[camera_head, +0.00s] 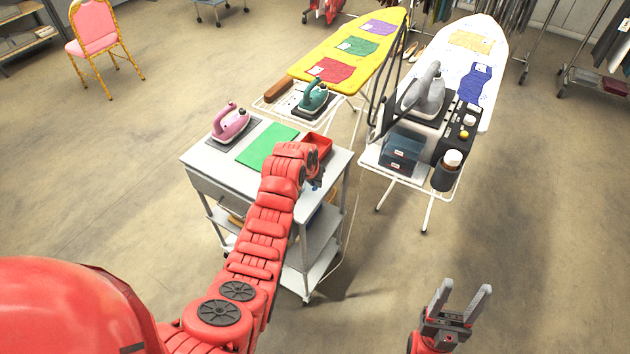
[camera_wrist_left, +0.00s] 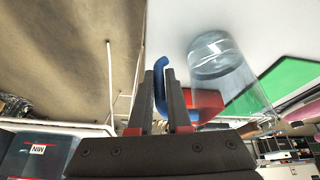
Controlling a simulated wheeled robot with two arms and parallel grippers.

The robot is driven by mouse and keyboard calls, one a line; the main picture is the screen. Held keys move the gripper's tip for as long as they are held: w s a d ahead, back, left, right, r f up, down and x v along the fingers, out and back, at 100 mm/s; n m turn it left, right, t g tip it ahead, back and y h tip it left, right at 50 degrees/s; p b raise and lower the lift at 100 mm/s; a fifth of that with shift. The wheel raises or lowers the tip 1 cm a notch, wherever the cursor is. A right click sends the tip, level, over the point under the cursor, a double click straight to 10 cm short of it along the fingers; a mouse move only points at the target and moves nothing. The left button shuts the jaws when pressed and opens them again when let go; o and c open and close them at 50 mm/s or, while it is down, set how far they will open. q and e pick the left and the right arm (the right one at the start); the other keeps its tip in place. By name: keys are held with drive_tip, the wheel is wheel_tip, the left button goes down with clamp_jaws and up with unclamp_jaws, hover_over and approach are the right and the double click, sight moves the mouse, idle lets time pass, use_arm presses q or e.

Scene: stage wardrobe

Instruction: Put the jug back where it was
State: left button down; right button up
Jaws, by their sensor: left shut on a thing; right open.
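A clear jug (camera_wrist_left: 222,65) with a blue handle (camera_wrist_left: 160,75) shows in the left wrist view. My left gripper (camera_wrist_left: 163,100) is shut on the blue handle, with the see-through body to the right of its fingers. In the head view my left gripper (camera_head: 314,176) is over the right end of the grey cart (camera_head: 205,172), by the red tray (camera_head: 318,145). My arm hides most of the jug there. I cannot tell whether the jug touches the cart top. My right gripper (camera_head: 462,302) is open and empty above the floor at the lower right.
On the cart are a green mat (camera_head: 267,146) and a pink iron (camera_head: 230,122). A teal iron (camera_head: 313,97) stands at the yellow ironing board (camera_head: 345,75). Right of the cart, a white ironing board (camera_head: 488,40) holds a grey steam iron (camera_head: 424,92) and dark boxes (camera_head: 400,148).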

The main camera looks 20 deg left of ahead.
use_arm(q)
drive_tip(key=shift+f, duration=0.1)
drive_tip(key=c, duration=0.9)
unclamp_jaws()
drive_tip(key=shift+o, duration=0.2)
drive_tip(key=shift+r, duration=0.2)
